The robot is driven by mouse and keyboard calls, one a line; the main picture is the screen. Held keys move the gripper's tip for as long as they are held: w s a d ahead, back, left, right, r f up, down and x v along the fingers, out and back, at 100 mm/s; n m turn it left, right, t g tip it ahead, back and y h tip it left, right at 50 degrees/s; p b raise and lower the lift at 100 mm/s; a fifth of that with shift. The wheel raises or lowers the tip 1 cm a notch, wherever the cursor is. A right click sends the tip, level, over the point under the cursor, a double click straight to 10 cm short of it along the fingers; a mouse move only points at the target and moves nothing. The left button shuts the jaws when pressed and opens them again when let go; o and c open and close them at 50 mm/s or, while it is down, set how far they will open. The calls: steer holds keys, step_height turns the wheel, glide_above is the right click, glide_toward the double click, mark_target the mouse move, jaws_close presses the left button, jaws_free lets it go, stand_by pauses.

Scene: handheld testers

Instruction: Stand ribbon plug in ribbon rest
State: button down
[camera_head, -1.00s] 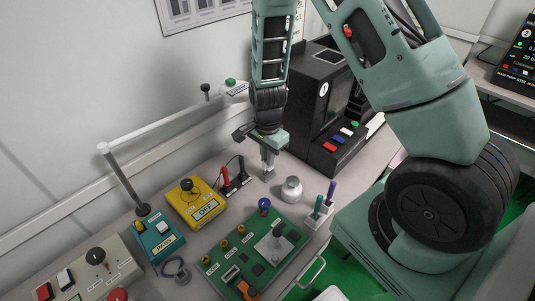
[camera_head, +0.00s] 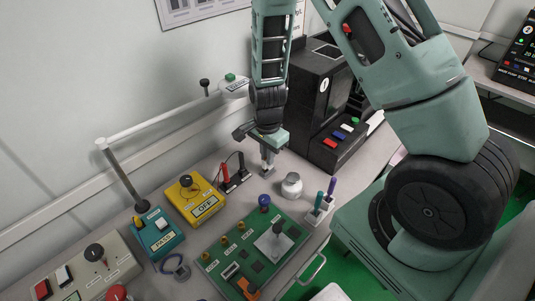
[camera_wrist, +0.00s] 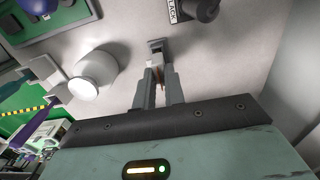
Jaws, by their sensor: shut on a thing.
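My gripper (camera_head: 267,163) points down over the bench and is shut on a small piece; in the wrist view its fingers (camera_wrist: 158,82) close around a narrow brownish part that I take for the ribbon plug (camera_wrist: 160,74). Most of the plug is hidden by the fingers. A small grey block with a dark top recess, which looks like the ribbon rest (camera_wrist: 157,46), lies right at the fingertips. It also shows under the gripper in the head view (camera_head: 267,172). I cannot tell whether the plug is seated in it or just above it.
A white-grey round pot (camera_head: 291,186) stands right of the gripper. A probe holder with red and black probes (camera_head: 232,178) is at its left. A green circuit board (camera_head: 222,256) lies in front, and a black tester (camera_head: 318,100) stands behind.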

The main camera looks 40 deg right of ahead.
steer(key=shift+f+b, duration=0.35)
steer(key=shift+f, duration=0.25)
steer(key=c, duration=1.4)
jaws_free()
step_height(320, 180, up, 18)
steer(key=f+p, duration=0.1)
steer(key=s+a+r+n+y, duration=0.1)
steer(key=s+a+r+n, duration=0.1)
steer(key=s+a+n, duration=0.3)
steer(key=s+a+r+n, duration=0.2)
steer(key=a+n, duration=0.2)
steer(key=a, duration=0.3)
steer(key=s+a+r+n, duration=0.1)
steer(key=s+a+n, duration=0.1)
steer(key=s+n, duration=0.2)
steer(key=s+a+n, duration=0.2)
steer(key=s+n, duration=0.3)
steer(key=s+a+r+n, duration=0.1)
steer(key=s+a+n, duration=0.1)
steer(key=s+n, duration=0.3)
steer(key=shift+s+a+r, duration=0.25)
steer(key=shift+s+r, duration=0.05)
steer(key=shift+s, duration=0.05)
